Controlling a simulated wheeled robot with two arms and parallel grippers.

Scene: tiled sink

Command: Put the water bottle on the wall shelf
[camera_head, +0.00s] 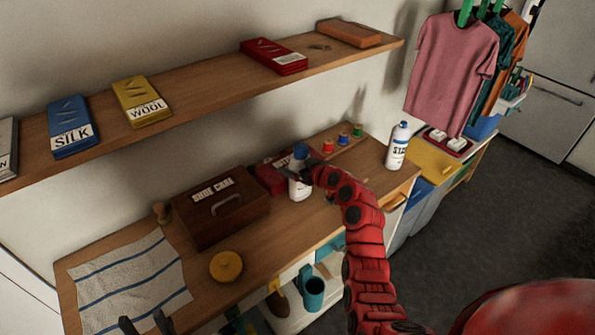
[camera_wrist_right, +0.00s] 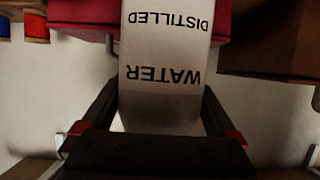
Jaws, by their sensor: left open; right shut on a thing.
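The water bottle (camera_head: 300,188) is white with a blue cap. It stands upright at the counter, between the shoe care box and the spray bottle. In the right wrist view its label (camera_wrist_right: 165,75) reads "DISTILLED WATER", upside down. My right gripper (camera_head: 312,177) is shut on the bottle, with a finger on each side in the right wrist view (camera_wrist_right: 160,125). The wall shelf (camera_head: 205,107) runs above the counter, with bare wood between the yellow wool packet and the red packet. My left gripper (camera_head: 145,325) is open and empty at the bottom edge of the head view.
On the shelf are a blue silk packet (camera_head: 71,127), a yellow wool packet (camera_head: 142,101), a red packet (camera_head: 273,56) and a brown block (camera_head: 348,34). A shoe care box (camera_head: 220,207) and a red box (camera_head: 270,178) are near the bottle. A white bottle (camera_head: 397,147) stands to the right.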

